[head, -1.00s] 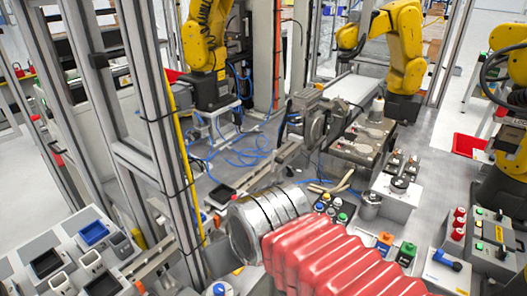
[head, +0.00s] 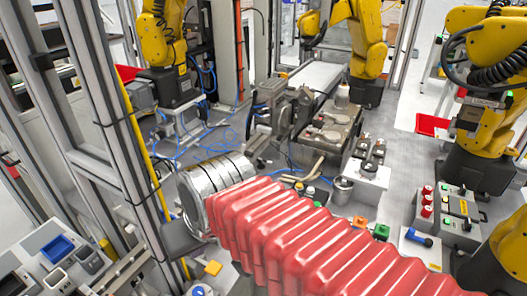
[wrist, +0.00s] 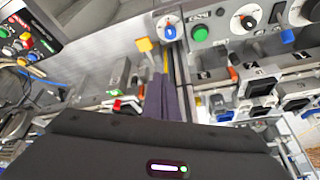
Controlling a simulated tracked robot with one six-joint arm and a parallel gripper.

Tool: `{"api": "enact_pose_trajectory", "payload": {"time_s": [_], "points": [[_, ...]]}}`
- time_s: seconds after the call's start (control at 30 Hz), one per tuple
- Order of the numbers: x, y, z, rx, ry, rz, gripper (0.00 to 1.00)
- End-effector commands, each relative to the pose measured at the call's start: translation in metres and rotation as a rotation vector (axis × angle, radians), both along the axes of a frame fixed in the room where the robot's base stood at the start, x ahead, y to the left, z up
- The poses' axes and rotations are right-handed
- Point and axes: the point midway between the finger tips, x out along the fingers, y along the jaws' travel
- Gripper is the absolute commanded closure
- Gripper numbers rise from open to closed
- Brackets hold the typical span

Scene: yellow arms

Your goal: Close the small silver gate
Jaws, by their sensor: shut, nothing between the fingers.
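I cannot make out a small silver gate for certain in either view. My gripper (wrist: 160,80) is shut and empty in the wrist view, its dark fingers together below a yellow button (wrist: 146,45). In the head view, my red-sleeved arm reaches left across the front. A dark grey part at its far end seems to be my gripper's body; its fingers cannot be made out there. The arm hides part of the floor and bench behind it.
A tall silver frame post (head: 85,95) with a yellow strip stands left of my arm. Consoles with buttons stand at lower left (head: 45,262) and right (head: 455,215). Yellow robot arms (head: 362,40) stand behind. A grey machine (head: 325,130) stands mid-scene, with blue cables on the floor.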

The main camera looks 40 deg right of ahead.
Motion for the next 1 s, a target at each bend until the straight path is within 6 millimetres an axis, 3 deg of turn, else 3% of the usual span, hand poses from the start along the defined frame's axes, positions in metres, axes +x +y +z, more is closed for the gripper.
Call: {"api": "enact_pose_trajectory", "payload": {"time_s": [0.57,0.77,1.0], "points": [[0.049,-0.096,0.021,0.359,0.094,-0.397,1.00],[0.062,-0.144,0.030,0.497,0.074,-0.520,1.00],[0.068,-0.213,0.041,0.659,0.010,-0.655,1.00]]}}
